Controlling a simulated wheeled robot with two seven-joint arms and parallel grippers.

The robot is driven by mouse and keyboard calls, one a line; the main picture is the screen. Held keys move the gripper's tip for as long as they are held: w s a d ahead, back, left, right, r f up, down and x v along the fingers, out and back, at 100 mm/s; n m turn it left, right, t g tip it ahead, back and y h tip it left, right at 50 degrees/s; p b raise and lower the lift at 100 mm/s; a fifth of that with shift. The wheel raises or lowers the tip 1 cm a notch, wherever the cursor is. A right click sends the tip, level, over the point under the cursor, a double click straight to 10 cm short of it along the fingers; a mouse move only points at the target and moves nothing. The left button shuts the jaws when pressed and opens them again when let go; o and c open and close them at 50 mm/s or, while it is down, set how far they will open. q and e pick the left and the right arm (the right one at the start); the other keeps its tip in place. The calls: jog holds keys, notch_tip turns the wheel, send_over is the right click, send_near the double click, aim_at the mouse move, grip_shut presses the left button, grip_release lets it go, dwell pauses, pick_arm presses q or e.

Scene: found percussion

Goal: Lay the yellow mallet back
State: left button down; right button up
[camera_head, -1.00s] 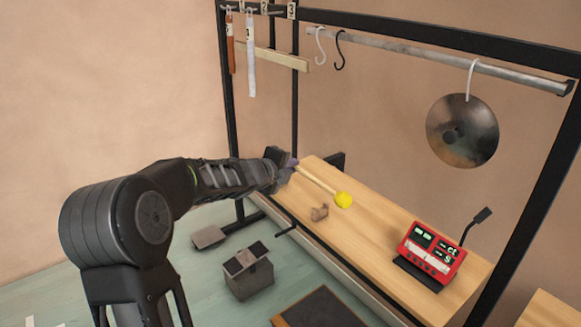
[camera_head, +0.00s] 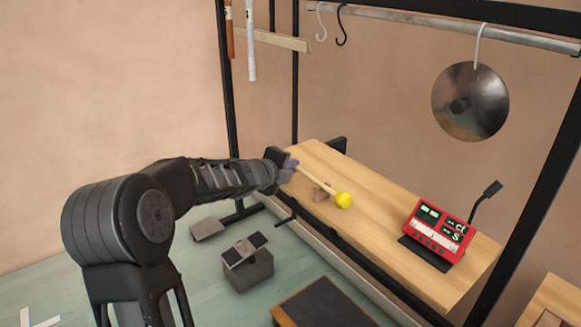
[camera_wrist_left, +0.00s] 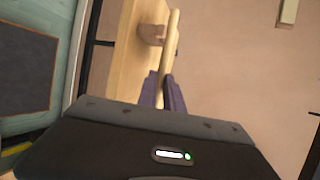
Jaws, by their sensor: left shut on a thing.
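The yellow mallet has a round yellow head (camera_head: 344,200) and a pale wooden handle (camera_head: 316,181). My left gripper (camera_head: 291,166) is shut on the handle's end, and the mallet sticks out to the right over the wooden shelf (camera_head: 385,220). In the left wrist view the handle (camera_wrist_left: 172,50) rises from between the purple fingers (camera_wrist_left: 163,92); the head is not seen there. A small brown rest (camera_head: 320,194) stands on the shelf, partly behind the handle. It also shows in the left wrist view (camera_wrist_left: 151,34), beside the handle and seemingly apart from it. My right gripper is not in view.
A red device with a display (camera_head: 440,230) stands on the shelf's right part. A metal lid (camera_head: 470,101) hangs from the rail (camera_head: 440,27), near two empty hooks. A grey block (camera_head: 248,270) and a dark framed board (camera_head: 325,305) lie below, in front of the shelf.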

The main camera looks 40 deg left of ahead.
pick_arm(q)
jog(key=shift+f, duration=0.3)
dwell(0.4)
jog(key=c, duration=1.4)
grip_release()
jog(key=v, duration=0.8)
jog(key=shift+p, duration=0.45)
